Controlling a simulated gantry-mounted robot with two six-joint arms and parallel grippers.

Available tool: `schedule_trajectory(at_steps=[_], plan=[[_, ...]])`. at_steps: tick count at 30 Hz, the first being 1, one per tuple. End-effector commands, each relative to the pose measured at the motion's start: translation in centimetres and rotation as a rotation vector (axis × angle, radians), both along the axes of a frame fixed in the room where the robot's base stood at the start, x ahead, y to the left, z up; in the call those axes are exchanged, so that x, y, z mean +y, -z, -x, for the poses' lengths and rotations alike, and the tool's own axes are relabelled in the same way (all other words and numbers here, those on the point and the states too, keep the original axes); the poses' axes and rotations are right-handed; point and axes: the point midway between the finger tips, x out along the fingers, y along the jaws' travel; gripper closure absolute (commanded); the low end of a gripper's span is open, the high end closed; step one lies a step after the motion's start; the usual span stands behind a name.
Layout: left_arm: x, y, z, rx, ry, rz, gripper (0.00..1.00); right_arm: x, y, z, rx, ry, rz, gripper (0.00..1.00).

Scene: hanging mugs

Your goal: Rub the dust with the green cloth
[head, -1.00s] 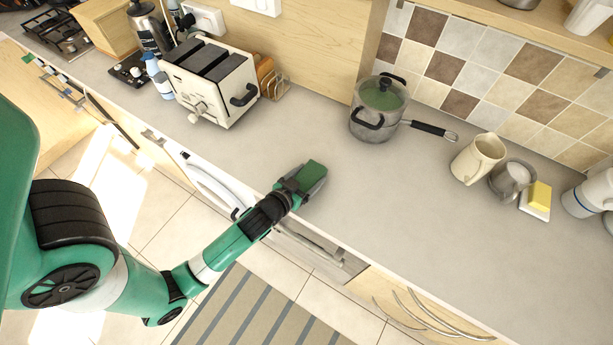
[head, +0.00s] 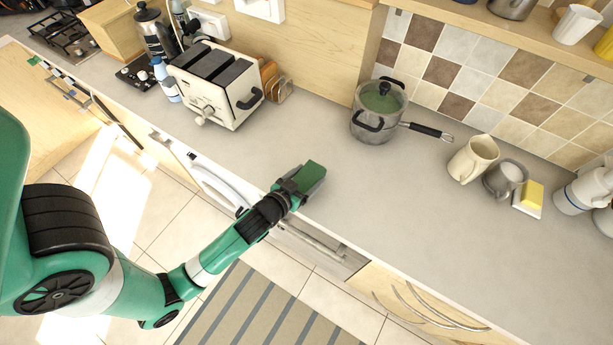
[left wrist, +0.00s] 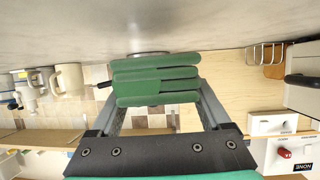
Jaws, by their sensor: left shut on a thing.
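The green cloth (head: 311,176) is folded into a thick pad. My left gripper (head: 298,186) is shut on it near the counter's front edge. In the left wrist view the cloth (left wrist: 155,80) sits between the two fingers, its folds layered. It is at or just above the grey counter (head: 400,220); I cannot tell if it touches. No dust can be made out on the counter. My right gripper is not in view.
A toaster (head: 215,85) stands at the back left. A lidded pot (head: 378,112) stands at the back centre. A cream mug (head: 473,158), a grey mug (head: 504,178) and a yellow sponge (head: 532,194) stand at the right. The counter's middle is clear.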

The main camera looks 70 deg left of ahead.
Motion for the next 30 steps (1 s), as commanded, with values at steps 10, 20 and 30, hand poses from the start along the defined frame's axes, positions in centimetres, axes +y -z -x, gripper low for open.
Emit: schedule_trajectory(at_steps=[10, 20, 30], plan=[[-0.2, -3.6, -0.3, -0.002, 0.008, -0.001, 0.74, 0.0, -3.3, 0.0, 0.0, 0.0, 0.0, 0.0], [-0.3, -3.9, -0.4, -0.002, 0.009, -0.001, 0.74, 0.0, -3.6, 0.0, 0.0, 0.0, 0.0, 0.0], [-0.5, -4.2, -0.6, -0.002, 0.042, -0.001, 0.74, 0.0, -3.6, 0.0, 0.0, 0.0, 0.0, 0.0]])
